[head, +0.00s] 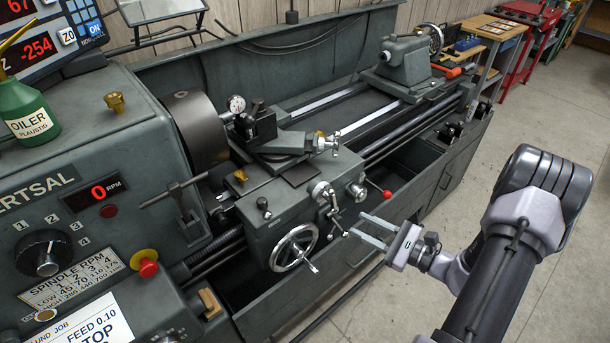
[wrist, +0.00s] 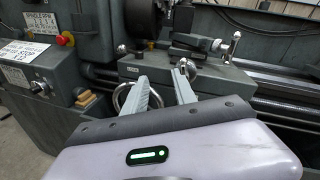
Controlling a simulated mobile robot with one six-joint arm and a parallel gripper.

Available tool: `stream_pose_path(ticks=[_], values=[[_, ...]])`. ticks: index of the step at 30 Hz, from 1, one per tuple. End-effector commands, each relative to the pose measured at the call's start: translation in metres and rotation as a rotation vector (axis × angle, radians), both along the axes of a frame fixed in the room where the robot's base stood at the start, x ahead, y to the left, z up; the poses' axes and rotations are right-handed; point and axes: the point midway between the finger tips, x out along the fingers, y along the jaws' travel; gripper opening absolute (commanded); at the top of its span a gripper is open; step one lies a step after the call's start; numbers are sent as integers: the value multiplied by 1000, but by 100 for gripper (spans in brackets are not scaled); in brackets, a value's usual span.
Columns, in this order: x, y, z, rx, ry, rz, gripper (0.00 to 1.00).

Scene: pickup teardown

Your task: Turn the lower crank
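The lower crank (head: 330,206), a metal crank with ball ends, is on the front of the lathe carriage in the head view. In the wrist view the lower crank (wrist: 187,66) shows by the right fingertip, partly hidden by that finger. A second, higher crank (head: 326,143) is on the slide above it; it also shows in the wrist view (wrist: 233,43). My gripper (head: 357,226) is open, its two fingers apart and pointing at the carriage, close in front of the lower crank. The open fingers (wrist: 160,77) also show in the wrist view. I cannot tell whether they touch it.
A chrome handwheel (head: 295,248) sits left of and below the crank. A red-knobbed lever (head: 386,195) is to the right. The headstock with a red stop button (head: 147,268) stands at left.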

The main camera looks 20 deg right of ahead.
Motion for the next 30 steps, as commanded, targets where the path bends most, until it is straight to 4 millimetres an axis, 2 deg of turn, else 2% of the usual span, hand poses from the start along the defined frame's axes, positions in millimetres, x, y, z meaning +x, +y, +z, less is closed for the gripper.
stream_pose_path(ticks=[1, 3, 6, 8, 11, 21, 25, 30], values=[[-6, -20, -17, 50, 1, -97, 33], [-12, -40, -35, 88, -4, -194, 33], [-12, -49, -46, 106, -8, -249, 33], [-5, -47, -47, 106, -8, -249, 33], [18, -37, -48, 104, -9, -243, 33], [111, -2, -47, 104, -9, -240, 33], [133, 6, -47, 104, -8, -241, 33], [147, 10, -46, 106, -6, -244, 33]])
